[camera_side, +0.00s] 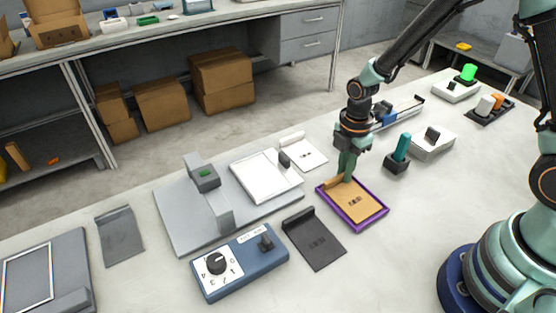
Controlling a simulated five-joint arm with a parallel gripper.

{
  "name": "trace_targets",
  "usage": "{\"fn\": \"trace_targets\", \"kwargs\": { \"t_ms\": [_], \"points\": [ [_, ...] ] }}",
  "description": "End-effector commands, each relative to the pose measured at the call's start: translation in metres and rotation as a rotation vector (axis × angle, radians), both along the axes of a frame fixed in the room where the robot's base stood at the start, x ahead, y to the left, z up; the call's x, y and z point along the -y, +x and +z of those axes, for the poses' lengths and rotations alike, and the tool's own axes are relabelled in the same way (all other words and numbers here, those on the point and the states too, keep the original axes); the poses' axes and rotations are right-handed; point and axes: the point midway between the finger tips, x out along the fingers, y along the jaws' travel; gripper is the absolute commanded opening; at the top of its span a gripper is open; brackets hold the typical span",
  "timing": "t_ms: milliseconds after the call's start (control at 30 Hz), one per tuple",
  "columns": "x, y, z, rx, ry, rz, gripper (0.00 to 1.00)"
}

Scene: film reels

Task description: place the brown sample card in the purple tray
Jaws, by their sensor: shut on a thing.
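The brown sample card (362,200) lies within the outline of the purple tray (377,225), whose rim shows around it. The card has small dark markings in its middle and a raised strip along its far left edge. My gripper (346,178) points down and is shut on that raised strip. Its fingers hide part of the strip. Whether the card rests fully on the tray's floor cannot be told from this view.
A dark card (315,240) lies left of the tray, and a white card (303,150) lies behind it. A grey stand with a white plate (265,178) and a blue dial box (240,266) are further left. A teal-handled block (398,160) stands close on the right.

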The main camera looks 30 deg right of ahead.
Motion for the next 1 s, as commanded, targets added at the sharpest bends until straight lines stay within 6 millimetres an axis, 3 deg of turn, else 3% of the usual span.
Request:
{"fn": "trace_targets", "kwargs": {
  "t_ms": [200,300,767,1000],
  "points": [
    [0.0,0.0,-0.002,-0.001,0.0,0.0,0.0],
    [0.0,0.0,-0.003,0.0,0.0,0.0,0.44],
    [0.0,0.003,-0.001,0.01,0.001,-0.001,0.44],
    [0.0,0.003,0.025,0.01,0.001,-0.001,0.44]
  ]
}}
